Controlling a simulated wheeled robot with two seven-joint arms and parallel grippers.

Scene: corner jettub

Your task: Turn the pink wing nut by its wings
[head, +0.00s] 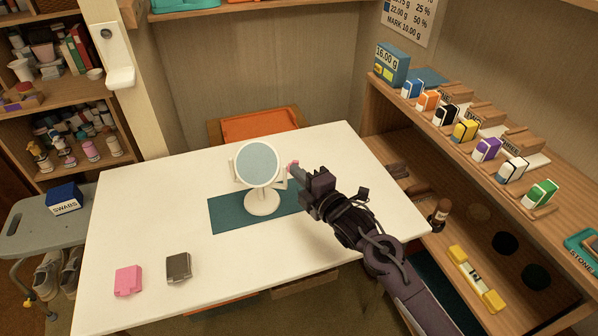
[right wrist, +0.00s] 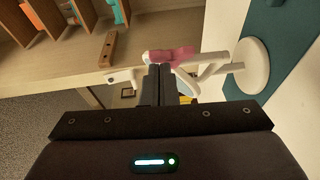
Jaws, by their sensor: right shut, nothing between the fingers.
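The pink wing nut (head: 293,164) sits at the right side of a round mirror (head: 257,164) on a white stand (head: 263,203). In the right wrist view the wing nut (right wrist: 182,54) is at the end of a white bracket (right wrist: 215,68), just beyond the fingertips. My right gripper (head: 303,178) reaches in from the lower right, close to the nut. Its fingers (right wrist: 159,70) are shut together with nothing between them. They overlap the nut's lower edge in the picture; I cannot tell whether they touch it. My left gripper is not in view.
The stand is on a teal mat (head: 229,217) on a white table (head: 140,217). A pink block (head: 128,281) and a dark grey block (head: 178,268) lie at the front left. Shelves with small boxes (head: 465,130) stand at the right. An orange-seated chair (head: 259,124) is behind the table.

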